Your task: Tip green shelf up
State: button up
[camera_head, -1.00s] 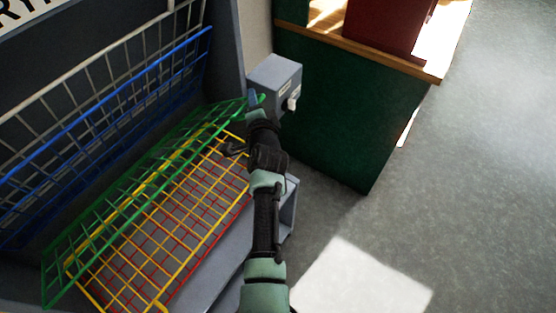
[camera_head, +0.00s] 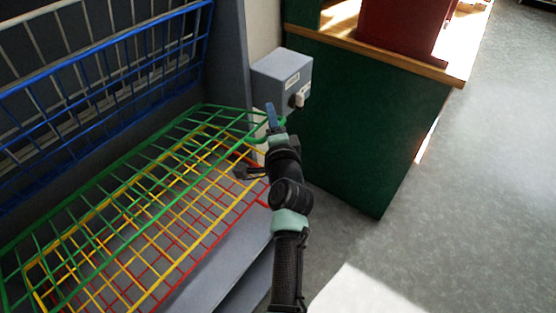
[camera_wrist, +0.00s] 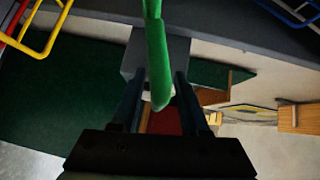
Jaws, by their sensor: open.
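The green wire shelf (camera_head: 122,172) slopes out from the rack above the yellow shelf in the head view. Its near right corner ends in a bar at my gripper (camera_head: 274,118). In the wrist view, the rounded end of the green bar (camera_wrist: 157,62) lies between the two dark fingers of my gripper (camera_wrist: 160,76). The fingers stand apart on either side of the bar and are open. I cannot tell whether either finger touches it. In the head view, my wrist hides part of the shelf area near that corner.
A yellow shelf (camera_head: 206,210) and a red shelf (camera_head: 195,242) lie below the green one. A blue shelf (camera_head: 150,32) stands tipped up behind. A grey box with a switch (camera_head: 283,73) is close beyond my gripper, before a dark green cabinet (camera_head: 372,125). Grey floor is clear at right.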

notch_tip(320, 180, down, 9)
jog(key=d+m+t+b, duration=0.1)
jog(key=m+t+b, duration=0.1)
jog(key=b, duration=1.4)
jog(key=shift+s+r+m, duration=0.15)
jog(key=shift+s+m, duration=0.15)
jog(key=shift+s, duration=0.15)
jog(key=shift+d, duration=0.1)
